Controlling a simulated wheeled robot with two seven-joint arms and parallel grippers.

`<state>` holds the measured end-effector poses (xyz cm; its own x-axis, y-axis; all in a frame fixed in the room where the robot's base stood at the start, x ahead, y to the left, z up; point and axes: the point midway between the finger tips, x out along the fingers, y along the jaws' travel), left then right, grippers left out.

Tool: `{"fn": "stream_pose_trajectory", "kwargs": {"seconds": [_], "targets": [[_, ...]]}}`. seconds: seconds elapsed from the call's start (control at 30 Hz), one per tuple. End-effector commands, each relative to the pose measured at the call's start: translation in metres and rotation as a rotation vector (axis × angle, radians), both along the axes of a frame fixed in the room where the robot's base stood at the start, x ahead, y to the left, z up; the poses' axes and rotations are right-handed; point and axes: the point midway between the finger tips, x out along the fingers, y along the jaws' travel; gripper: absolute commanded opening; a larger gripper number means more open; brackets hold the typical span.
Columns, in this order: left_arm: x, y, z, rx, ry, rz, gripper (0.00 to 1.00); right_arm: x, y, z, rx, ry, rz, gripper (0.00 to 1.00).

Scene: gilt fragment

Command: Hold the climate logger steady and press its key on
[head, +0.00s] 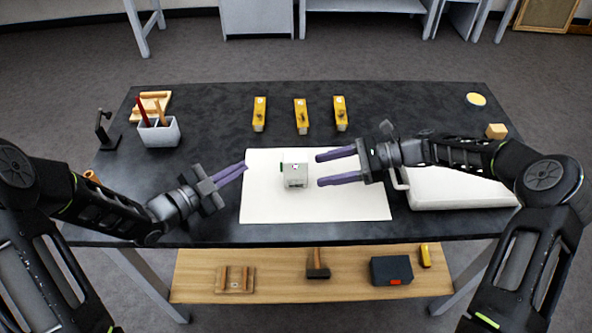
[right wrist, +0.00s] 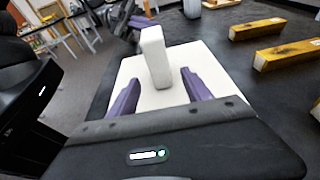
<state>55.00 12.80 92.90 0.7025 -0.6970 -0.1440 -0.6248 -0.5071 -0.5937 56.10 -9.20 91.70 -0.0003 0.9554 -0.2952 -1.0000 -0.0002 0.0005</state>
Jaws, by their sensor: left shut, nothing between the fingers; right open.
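The climate logger (head: 295,176) is a small pale grey box standing on a white sheet (head: 350,208) near the middle of the table. A small pinkish mark shows on its top and a green bit at its left edge; I cannot tell whether the key is on. My right gripper (head: 318,169) is open, just right of the logger, with purple fingers pointing at it. In the right wrist view the logger (right wrist: 155,58) stands upright beyond and between the fingertips, apart from them. My left gripper (head: 245,168) is shut and empty, left of the logger, over the sheet's left edge.
Yellow blocks (head: 301,116) lie in a row behind the sheet. A grey pen cup (head: 160,132) and a dark stand (head: 106,130) are at the back left. A white padded slab (head: 455,190) lies under my right arm. A lower shelf (head: 200,268) holds a hammer and boxes.

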Motion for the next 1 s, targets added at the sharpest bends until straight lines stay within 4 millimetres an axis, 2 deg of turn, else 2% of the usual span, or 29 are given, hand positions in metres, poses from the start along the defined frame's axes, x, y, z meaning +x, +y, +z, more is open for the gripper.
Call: {"fn": "stream_pose_trajectory", "kwargs": {"seconds": [0.1,0.3,1.0], "targets": [[0.0,0.0,0.0,0.0,0.0,0.0,0.0,0.001,-0.023,0.007,-0.002,-0.001,-0.003,0.58],[0.0,0.0,0.0,0.0,0.0,0.0,0.0,0.0,-0.045,0.014,-0.001,0.0,-0.001,0.58],[0.0,0.0,0.0,0.0,0.0,0.0,0.0,0.0,-0.048,0.015,0.0,0.0,0.0,0.58]]}}
